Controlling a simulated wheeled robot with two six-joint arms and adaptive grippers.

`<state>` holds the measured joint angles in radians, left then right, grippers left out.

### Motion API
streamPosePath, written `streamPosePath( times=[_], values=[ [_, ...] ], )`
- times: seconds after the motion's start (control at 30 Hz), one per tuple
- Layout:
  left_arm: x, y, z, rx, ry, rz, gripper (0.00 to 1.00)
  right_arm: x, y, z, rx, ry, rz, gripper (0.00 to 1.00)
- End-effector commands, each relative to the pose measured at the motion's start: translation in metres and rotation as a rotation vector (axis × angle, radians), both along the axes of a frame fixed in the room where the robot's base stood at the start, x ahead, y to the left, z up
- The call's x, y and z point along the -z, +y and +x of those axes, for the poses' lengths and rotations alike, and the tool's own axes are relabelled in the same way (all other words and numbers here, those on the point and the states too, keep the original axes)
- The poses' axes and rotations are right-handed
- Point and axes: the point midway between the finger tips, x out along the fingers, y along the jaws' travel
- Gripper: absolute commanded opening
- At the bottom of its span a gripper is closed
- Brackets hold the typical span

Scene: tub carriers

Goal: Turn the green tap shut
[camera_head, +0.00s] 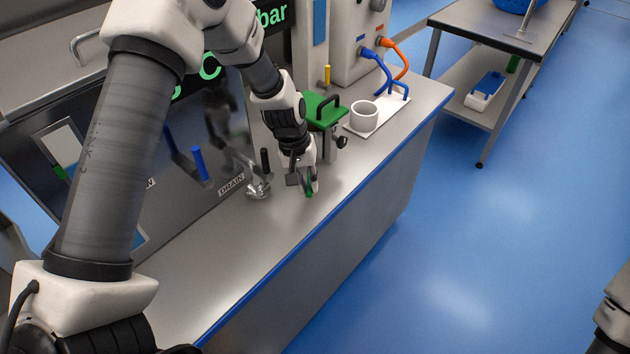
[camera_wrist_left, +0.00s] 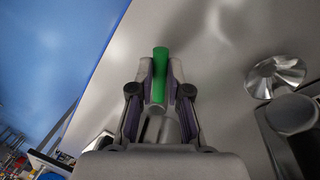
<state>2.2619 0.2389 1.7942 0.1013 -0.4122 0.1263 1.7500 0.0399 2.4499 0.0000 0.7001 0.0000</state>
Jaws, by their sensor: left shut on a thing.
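The green tap handle (camera_head: 309,193) shows as a small green piece at my left gripper (camera_head: 304,187), above the steel counter by the drain. In the left wrist view the handle is a green bar (camera_wrist_left: 159,75) standing between the two fingers of my left gripper (camera_wrist_left: 160,82). The fingers are closed on it from both sides. The tap body below the handle is mostly hidden by the gripper. My right gripper is out of view; only part of an arm shows at the lower right edge of the head view.
A metal drain piece (camera_head: 258,191) stands left of the gripper, near a black lever (camera_head: 265,160) and a blue lever (camera_head: 199,163). The counter's front part is clear.

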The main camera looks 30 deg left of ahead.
Motion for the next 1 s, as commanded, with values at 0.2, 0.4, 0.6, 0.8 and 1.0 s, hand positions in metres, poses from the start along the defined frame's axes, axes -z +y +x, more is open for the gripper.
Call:
streamPosePath(
  times=[0.2,0.4,0.6,0.8,1.0],
  values=[
    [0.002,0.01,-0.003,0.177,0.004,0.0,0.0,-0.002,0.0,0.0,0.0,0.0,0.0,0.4],
    [0.002,0.017,-0.004,0.293,0.004,0.0,0.0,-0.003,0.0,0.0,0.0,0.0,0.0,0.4],
    [0.002,0.02,-0.004,0.356,0.003,0.0,0.0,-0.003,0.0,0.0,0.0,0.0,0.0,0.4],
    [0.002,0.021,-0.004,0.376,0.004,0.0,0.0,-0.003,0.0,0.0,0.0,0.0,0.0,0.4],
    [0.002,0.021,-0.004,0.377,0.004,0.0,0.0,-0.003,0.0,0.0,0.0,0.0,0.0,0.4]
  ],
)
